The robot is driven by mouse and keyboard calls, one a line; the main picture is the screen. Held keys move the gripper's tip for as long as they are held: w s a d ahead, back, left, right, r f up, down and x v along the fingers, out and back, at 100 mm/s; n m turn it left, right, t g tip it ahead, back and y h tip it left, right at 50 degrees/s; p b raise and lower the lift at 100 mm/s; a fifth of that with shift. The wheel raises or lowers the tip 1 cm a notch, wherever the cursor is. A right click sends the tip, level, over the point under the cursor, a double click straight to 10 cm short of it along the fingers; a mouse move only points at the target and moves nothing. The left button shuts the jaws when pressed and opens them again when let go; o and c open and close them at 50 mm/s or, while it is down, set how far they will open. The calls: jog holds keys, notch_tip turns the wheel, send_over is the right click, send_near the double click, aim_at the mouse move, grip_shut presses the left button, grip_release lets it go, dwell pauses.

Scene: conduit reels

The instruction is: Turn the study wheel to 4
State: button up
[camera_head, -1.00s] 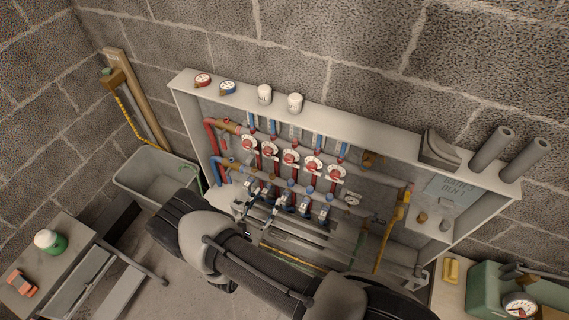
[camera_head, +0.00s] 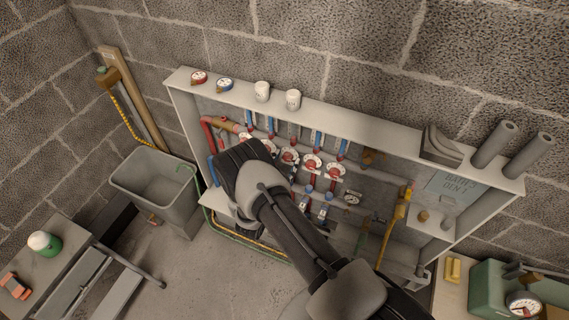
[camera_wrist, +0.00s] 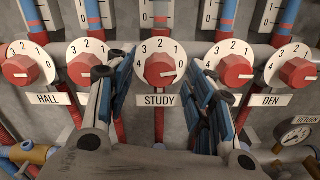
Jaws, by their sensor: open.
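The study wheel (camera_wrist: 160,69) is a red knob on a white dial marked 4, 3, 2, 1, 0, in the middle of the wrist view above its STUDY label (camera_wrist: 160,100). A small pale mark shows on the knob's right side, toward the 0. My gripper (camera_wrist: 160,84) is open, with one finger on each side of the wheel and label. A gap shows between each finger and the knob; nothing is held. In the head view my wrist covers part of the manifold and hides the fingers.
Similar red wheels flank it closely, one (camera_wrist: 90,68) left and one (camera_wrist: 233,70) right. A gauge (camera_wrist: 298,131) is at lower right. In the head view the white cabinet (camera_head: 370,118) surrounds the manifold; a grey tub (camera_head: 150,205) stands left.

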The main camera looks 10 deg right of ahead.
jog(key=c, duration=1.1)
